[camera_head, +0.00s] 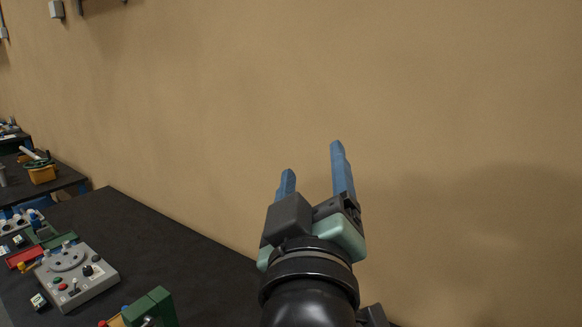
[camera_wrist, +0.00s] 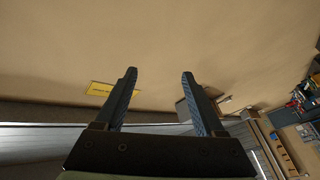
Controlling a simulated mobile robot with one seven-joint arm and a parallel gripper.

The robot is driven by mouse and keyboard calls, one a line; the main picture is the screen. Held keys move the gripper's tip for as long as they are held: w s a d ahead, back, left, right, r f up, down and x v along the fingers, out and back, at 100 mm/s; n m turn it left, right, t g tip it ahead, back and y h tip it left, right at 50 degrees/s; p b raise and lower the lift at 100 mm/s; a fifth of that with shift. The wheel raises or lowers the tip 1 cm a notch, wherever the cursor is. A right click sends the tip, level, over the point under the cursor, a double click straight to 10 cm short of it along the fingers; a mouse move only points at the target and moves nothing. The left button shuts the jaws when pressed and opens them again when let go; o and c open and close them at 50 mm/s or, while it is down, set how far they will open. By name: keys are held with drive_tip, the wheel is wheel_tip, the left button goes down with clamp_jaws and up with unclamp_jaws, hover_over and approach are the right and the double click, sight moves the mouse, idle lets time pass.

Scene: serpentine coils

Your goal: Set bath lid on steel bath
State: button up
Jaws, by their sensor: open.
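My gripper (camera_head: 313,166) is raised in front of the tan wall in the head view, with its two blue fingers apart and nothing between them. It also shows open and empty in the wrist view (camera_wrist: 159,74). I cannot make out a bath lid or a steel bath in either view. A grey device (camera_head: 76,276) with a round disc on top, a black knob and small coloured buttons stands on the dark table at the lower left; it is well away from my gripper.
The dark table (camera_head: 190,255) runs along the wall, bare on its right part. Green blocks (camera_head: 151,307) stand at its near edge. Another table farther back holds an orange box (camera_head: 42,174). In the wrist view, a yellow sign (camera_wrist: 113,91) and cluttered shelving (camera_wrist: 296,108) show.

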drive_tip(key=s+a+r+m+t, duration=0.1)
drive_tip(key=s+r+m+t, duration=0.2)
drive_tip(key=s+r, duration=0.2)
drive_tip(key=s+a+r+m+t+y, duration=0.1)
drive_tip(key=s+r+m+t, duration=0.2)
drive_tip(key=s+r, duration=0.3)
wheel_tip(320, 180, up, 5)
drive_tip(key=shift+s+a+f+m+t, duration=0.15)
drive_tip(key=shift+s+a+m+t, duration=0.15)
drive_tip(key=shift+t, duration=0.2)
